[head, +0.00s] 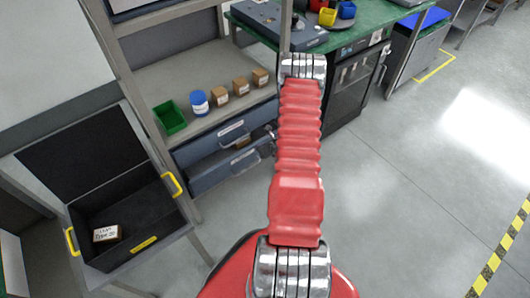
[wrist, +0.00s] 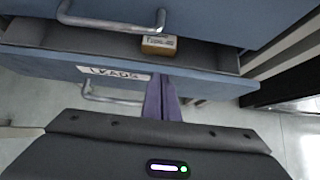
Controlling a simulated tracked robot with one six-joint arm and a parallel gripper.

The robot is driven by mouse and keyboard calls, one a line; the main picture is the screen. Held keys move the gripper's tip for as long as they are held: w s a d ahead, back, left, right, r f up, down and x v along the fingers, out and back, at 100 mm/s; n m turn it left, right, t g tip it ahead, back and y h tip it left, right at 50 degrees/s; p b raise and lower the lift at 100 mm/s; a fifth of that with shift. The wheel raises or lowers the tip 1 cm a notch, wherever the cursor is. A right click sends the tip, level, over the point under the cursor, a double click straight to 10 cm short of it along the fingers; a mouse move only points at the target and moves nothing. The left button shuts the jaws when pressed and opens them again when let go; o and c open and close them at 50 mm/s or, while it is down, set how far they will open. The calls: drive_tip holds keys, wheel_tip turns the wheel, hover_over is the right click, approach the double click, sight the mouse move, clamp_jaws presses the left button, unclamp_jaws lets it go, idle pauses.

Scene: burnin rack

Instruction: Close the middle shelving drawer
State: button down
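The drawer labelled LEADS (wrist: 60,66) stands partly open in the wrist view, with a blue-grey front and a metal handle. A small brown box (wrist: 158,46) with a white label lies inside it. In the head view this open drawer (head: 215,172) is below a closed-looking drawer (head: 222,140) of the shelving unit. My arm mostly hides the gripper in the head view.
The shelf above the drawers holds a green bin (head: 170,117), a blue-and-white jar (head: 198,102) and several small brown boxes. An open black crate (head: 100,205) with yellow handles stands at left. A green-topped bench (head: 345,38) is behind. The floor at right is clear.

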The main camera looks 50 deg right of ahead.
sight(256, 143)
drive_tip(key=shift+w+d, duration=0.2)
drive_tip(key=shift+w, duration=0.75)
drive_tip(key=shift+w+d, duration=0.15)
drive_tip(key=shift+w, duration=0.8)
drive_tip(key=shift+s, duration=0.1)
drive_tip(key=shift+s+a, duration=0.1)
drive_tip(key=shift+s, duration=0.2)
drive_tip(key=s+f+v, duration=0.1)
drive_tip(key=v, duration=1.1)
drive_tip(key=shift+s+a+f, duration=0.15)
drive_tip(key=shift+s+f, duration=0.1)
drive_tip(key=shift+s, duration=0.1)
